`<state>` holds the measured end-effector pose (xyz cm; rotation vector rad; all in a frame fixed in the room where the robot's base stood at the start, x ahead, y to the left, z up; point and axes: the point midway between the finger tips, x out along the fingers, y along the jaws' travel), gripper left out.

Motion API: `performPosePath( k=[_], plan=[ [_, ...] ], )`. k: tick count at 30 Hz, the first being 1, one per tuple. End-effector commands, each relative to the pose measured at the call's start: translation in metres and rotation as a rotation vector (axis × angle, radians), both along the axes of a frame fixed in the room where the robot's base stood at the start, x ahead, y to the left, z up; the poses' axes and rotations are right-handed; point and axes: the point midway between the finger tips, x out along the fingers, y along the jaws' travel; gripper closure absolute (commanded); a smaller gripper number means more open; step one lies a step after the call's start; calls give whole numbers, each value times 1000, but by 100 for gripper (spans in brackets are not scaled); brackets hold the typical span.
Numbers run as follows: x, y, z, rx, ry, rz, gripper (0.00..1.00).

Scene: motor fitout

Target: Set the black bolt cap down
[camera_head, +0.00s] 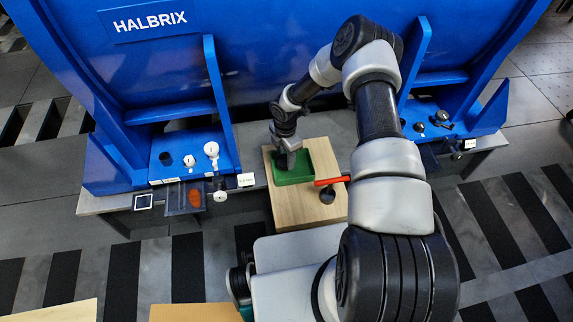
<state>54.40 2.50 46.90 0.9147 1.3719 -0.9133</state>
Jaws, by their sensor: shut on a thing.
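My gripper (287,163) reaches down over the green tray (306,180) on the wooden-topped stand. Its fingers are dark and small in this view. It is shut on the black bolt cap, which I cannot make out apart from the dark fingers. Whether the cap touches the tray floor cannot be told.
A red-handled tool (331,181) and a dark round piece (327,195) lie on the wooden top (291,216). The blue motor housing (270,60) stands behind. Its left foot holds a black cap-like piece (166,158) and white bolts (211,151). Dark fittings (441,117) sit on the right foot.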

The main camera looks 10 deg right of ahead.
Motion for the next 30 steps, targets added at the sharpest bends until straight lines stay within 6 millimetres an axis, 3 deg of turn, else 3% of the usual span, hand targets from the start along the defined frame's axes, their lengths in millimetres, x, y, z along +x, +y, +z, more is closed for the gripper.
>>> performPosePath(
  k=[10, 21, 22, 24, 30],
  plan=[
    [0, 0, -40, 0, 1, -3, 78],
    [0, 0, -44, -1, 0, -2, 78],
    [0, 0, -42, -1, 0, -2, 52],
    [0, 0, -42, -1, 0, -2, 41],
    [0, 0, -42, -1, 0, -3, 39]
  ],
)
